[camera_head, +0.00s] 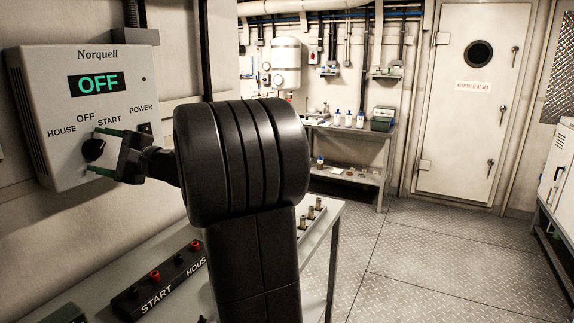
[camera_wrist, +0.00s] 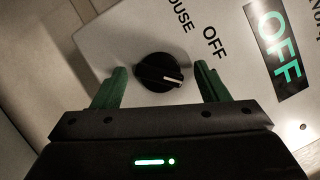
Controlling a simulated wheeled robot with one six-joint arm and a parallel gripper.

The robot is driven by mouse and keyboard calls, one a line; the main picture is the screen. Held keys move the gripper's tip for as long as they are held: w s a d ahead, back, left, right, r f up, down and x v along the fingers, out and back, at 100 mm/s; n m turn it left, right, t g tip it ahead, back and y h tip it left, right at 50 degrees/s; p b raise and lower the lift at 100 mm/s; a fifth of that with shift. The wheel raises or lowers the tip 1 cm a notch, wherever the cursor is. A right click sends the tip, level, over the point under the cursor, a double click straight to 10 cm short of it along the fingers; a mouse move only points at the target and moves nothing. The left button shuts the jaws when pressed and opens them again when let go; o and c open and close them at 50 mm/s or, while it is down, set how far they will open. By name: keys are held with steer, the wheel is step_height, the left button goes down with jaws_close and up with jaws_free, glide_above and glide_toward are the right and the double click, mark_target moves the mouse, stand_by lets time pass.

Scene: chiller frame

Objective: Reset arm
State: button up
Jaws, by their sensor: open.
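My gripper (camera_head: 103,152) is in front of a white Norquell control box (camera_head: 50,70) on the left wall. Its two green fingers are open, one on each side of a black rotary knob (camera_head: 93,149). In the wrist view, the knob (camera_wrist: 158,72) sits between the spread fingers (camera_wrist: 158,88), with a visible gap on both sides. The box display (camera_head: 96,83) reads OFF in green. My arm hides part of the bench and wall behind it.
A bench (camera_head: 160,250) below the box carries a black strip (camera_head: 160,283) labelled START and HOUS with red and black terminals. Several small metal cylinders (camera_head: 311,213) stand at its right. A shelf table (camera_head: 345,170) and white door (camera_head: 470,100) are behind.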

steer(key=n+p, duration=0.1)
steer(key=n, duration=0.1)
steer(key=n+h+p, duration=0.1)
steer(key=n, duration=0.1)
steer(key=shift+r+g, duration=0.35)
steer(key=shift+g, duration=0.05)
steer(key=n+h+p, duration=0.1)
steer(key=n+p, duration=0.2)
steer(key=shift+r+n+h+p, duration=0.15)
steer(key=shift+n+h+p, duration=0.15)
steer(key=shift+n+h, duration=0.1)
steer(key=n+t+h+p, duration=0.1)
steer(key=n+p, duration=0.2)
steer(key=p, duration=0.1)
steer(key=shift+s+n+h+p, duration=0.1)
steer(key=shift+n+h+p, duration=0.2)
steer(key=shift+n+h, duration=0.1)
steer(key=shift+n+p, duration=0.3)
steer(key=shift+p, duration=0.1)
steer(key=shift+f, duration=0.25)
